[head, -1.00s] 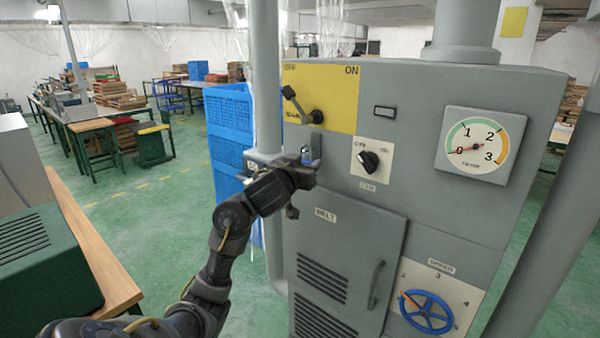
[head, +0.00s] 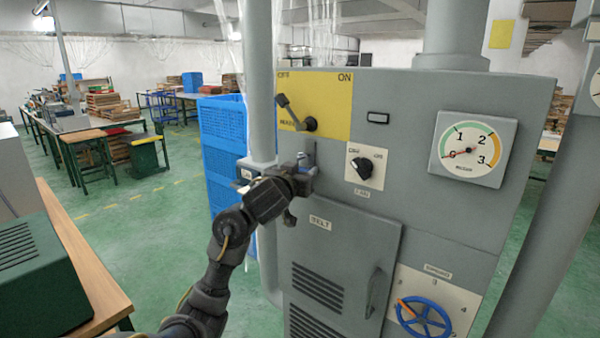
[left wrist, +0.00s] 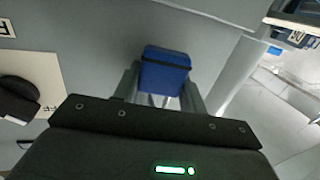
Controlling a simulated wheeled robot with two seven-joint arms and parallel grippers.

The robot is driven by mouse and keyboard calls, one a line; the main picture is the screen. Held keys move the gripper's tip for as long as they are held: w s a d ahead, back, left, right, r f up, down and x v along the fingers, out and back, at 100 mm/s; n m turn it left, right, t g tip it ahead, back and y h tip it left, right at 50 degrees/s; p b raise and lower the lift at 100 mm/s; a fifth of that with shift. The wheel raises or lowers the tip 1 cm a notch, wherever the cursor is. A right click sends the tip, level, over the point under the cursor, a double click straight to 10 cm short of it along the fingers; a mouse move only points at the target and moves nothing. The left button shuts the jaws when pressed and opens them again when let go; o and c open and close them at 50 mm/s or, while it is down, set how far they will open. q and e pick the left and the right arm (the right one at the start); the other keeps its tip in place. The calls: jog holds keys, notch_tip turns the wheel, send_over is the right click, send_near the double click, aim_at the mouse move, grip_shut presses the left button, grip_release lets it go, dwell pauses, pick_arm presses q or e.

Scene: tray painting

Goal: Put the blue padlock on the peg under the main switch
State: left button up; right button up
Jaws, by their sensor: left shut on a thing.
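The blue padlock (left wrist: 165,72) is between the fingers of my left gripper (left wrist: 160,92) in the left wrist view, close to the grey cabinet face. In the head view my left gripper (head: 302,182) is shut on it, just below the yellow main switch panel (head: 335,90). The padlock is mostly hidden there. The main switch lever (head: 294,112) slants up and left, toward OFF. A small grey upright piece (head: 309,150) shows right above the gripper. The peg itself is hard to make out, and I cannot tell whether the shackle is around it. My right gripper is not in view.
A black knob (head: 362,168) on a pale plate is just right of the gripper. A vertical grey pipe (head: 259,80) and blue crates (head: 222,130) stand to the left. The belt door (head: 340,260) is below. A gauge (head: 473,149) and blue handwheel (head: 424,316) are farther right.

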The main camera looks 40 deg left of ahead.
pick_arm(q)
jog(key=o, duration=0.9)
jog(key=shift+o, duration=1.1)
jog(key=shift+a+f, duration=0.1)
jog(key=shift+a, duration=0.15)
jog(key=shift+d, duration=0.2)
jog(key=shift+s, duration=0.1)
jog(key=shift+s+d+p, duration=0.2)
jog(key=shift+p, duration=0.2)
jog(key=p+v, duration=0.6)
jog(key=v, duration=0.4)
jog(key=shift+s+a, duration=0.2)
jog(key=shift+a, duration=0.05)
